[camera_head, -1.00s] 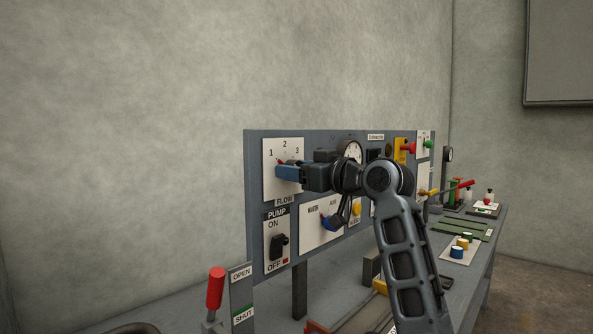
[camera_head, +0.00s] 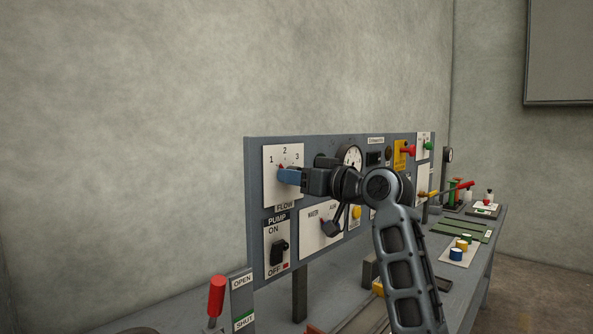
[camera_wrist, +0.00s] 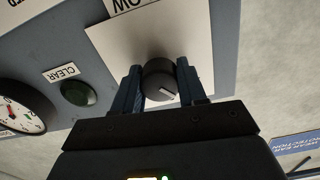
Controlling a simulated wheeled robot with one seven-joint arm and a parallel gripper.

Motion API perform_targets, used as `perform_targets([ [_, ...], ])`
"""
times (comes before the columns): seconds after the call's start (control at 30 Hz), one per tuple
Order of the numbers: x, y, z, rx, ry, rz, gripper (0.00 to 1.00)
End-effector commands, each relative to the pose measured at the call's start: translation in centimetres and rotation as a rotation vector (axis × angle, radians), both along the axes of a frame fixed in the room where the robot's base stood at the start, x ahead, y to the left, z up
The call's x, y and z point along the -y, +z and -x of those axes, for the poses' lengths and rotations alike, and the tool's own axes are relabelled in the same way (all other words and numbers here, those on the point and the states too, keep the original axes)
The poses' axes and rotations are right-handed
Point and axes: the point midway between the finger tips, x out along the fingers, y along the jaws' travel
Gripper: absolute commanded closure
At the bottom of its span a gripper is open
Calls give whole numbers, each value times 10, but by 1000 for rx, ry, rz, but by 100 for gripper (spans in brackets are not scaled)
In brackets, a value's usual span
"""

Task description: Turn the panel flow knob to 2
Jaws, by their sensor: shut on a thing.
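The flow knob is a dark round knob with a pale line on its face; the wrist view shows it (camera_wrist: 158,82) between my two blue fingers. My gripper (camera_head: 281,175) is shut on it, with one finger on each side (camera_wrist: 157,74). In the head view my fingers hide most of the knob. The white flow plate (camera_head: 270,191) carries the numbers 1, 2 and 3 in an arc above it. A small red mark (camera_head: 282,165) shows just above my fingers, below and between 1 and 2. The exact setting is hard to read.
Below is the pump switch (camera_head: 279,250), with ON above and OFF below. A red-handled lever (camera_head: 217,295) stands in front at lower left.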

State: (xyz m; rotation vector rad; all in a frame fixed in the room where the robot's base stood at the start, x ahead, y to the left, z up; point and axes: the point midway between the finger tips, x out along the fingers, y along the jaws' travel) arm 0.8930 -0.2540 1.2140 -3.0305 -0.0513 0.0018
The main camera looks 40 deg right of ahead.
Motion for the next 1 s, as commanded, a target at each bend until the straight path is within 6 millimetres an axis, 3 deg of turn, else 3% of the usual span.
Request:
perform_targets([
  [0.6, -1, 3, 0, -20, 1, -514, 89],
  [1.0, 0, 1, 0, -23, 1, -662, 89],
])
